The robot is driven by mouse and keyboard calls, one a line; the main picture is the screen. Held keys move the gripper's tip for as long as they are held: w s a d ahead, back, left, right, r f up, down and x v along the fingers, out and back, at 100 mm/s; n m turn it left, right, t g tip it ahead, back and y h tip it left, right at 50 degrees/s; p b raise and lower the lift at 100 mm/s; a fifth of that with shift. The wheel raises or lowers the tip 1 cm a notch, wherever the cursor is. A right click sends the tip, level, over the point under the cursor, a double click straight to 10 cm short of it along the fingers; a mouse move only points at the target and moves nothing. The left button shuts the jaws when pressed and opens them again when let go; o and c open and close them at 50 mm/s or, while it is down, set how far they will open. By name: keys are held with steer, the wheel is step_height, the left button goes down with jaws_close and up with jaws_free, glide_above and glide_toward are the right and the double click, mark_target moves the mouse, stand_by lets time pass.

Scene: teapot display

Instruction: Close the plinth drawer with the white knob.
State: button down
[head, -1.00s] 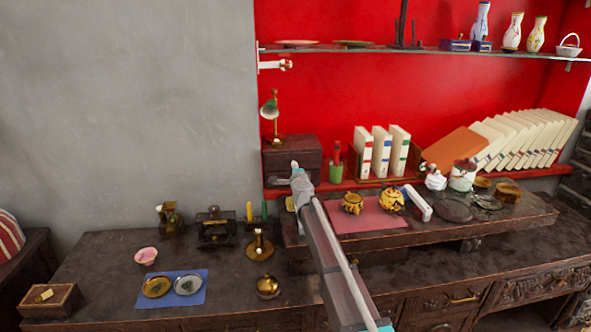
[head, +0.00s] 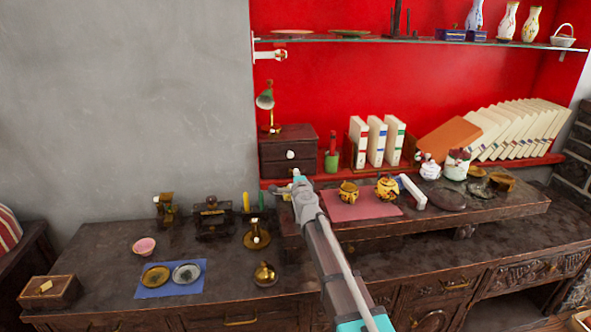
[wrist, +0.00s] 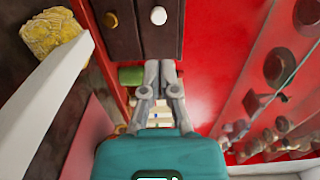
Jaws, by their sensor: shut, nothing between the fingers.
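The small dark plinth (head: 268,152) stands at the back left of the raised shelf, against the red wall. The white knob (head: 290,154) sits on its upper drawer front; it also shows at the top of the wrist view (wrist: 158,15). Beside it there, a brass-coloured knob (wrist: 110,19) marks the other drawer front. How far the white-knob drawer stands out is hard to tell. My gripper (head: 298,178) is shut and empty, just in front of and below the white knob. In the wrist view my gripper (wrist: 162,66) has its fingers together near the drawer fronts' edge; contact is unclear.
A green desk lamp (head: 265,102) stands on the plinth. A green cup (head: 331,161) and white binders (head: 377,142) are to its right. Yellow teapots (head: 386,187) stand on a pink mat (head: 350,207) near my arm. A glass shelf (head: 400,42) runs above.

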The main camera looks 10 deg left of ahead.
steer(key=shift+v, duration=0.8)
steer(key=shift+s+d+r+n+y+p, duration=0.3)
steer(key=shift+s+n, duration=0.1)
steer(key=shift+n, duration=0.2)
steer(key=s+d+f+n+g+h+p, duration=0.3)
steer(key=s+d+g, duration=0.5)
steer(key=s+d, duration=0.7)
steer(key=s+d+f+n+g+h+p, duration=0.3)
steer(key=s+d+n+g+p, duration=0.4)
steer(key=s+d, duration=0.8)
steer(key=s+f+n+g, duration=0.1)
steer(key=s+n+g, duration=0.1)
steer(key=s+n, duration=0.1)
steer(key=shift+s+d+f+p, duration=0.15)
steer(key=shift+s+f+p, duration=0.1)
steer(key=shift+f+p, duration=0.15)
